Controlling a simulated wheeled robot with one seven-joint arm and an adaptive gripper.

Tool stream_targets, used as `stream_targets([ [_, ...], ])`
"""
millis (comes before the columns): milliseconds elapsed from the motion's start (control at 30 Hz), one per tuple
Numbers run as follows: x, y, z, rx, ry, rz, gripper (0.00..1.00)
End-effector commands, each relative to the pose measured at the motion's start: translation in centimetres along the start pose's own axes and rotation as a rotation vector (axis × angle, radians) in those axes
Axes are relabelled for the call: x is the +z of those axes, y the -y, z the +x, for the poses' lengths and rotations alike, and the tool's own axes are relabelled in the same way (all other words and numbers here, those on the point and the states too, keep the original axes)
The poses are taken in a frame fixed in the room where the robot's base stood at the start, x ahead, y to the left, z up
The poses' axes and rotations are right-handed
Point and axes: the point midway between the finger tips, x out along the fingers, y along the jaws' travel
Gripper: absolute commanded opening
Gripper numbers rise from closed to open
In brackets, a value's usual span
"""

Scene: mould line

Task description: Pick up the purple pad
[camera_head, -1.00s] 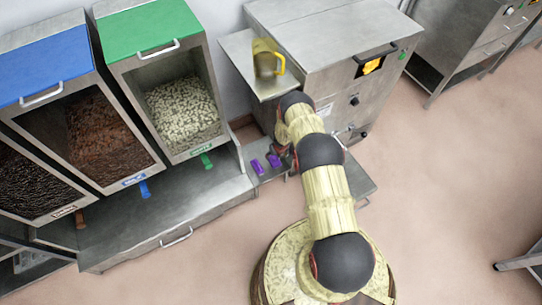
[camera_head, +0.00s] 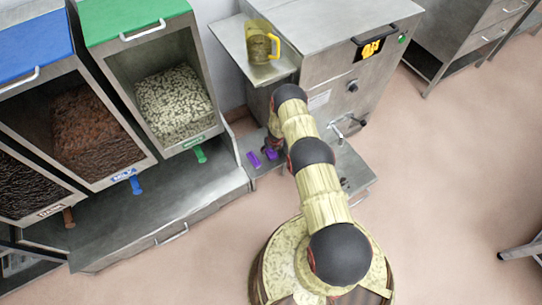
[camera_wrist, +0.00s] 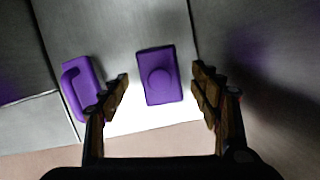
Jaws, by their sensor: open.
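In the wrist view a flat purple pad (camera_wrist: 160,77) with a round raised knob lies on a light metal surface. A second purple piece (camera_wrist: 82,88) with a raised bar handle lies to its left. In the head view one purple piece (camera_head: 254,159) lies left of another (camera_head: 270,153), beside my arm's end. My gripper (camera_wrist: 162,88) is open and empty. In the wrist picture its fingers lie to either side of the knobbed pad, the left finger between the two purple pieces. I cannot tell the height of the fingers above the pad.
A steel machine (camera_head: 335,60) stands behind, with a yellow jug (camera_head: 261,42) on its side shelf. Bins (camera_head: 165,85) with blue and green lids stand at left above a steel counter (camera_head: 150,225). The floor (camera_head: 430,190) at right is open.

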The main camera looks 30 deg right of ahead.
Motion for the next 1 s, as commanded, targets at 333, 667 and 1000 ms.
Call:
stream_targets([
  [333,-0.03,-0.01,1.46,0.000,0.001,-0.001,0.63],
  [667,0.02,0.00,1.37,0.000,0.001,-0.001,0.56],
  [1000,0.02,0.01,1.38,0.000,0.001,-0.001,0.37],
])
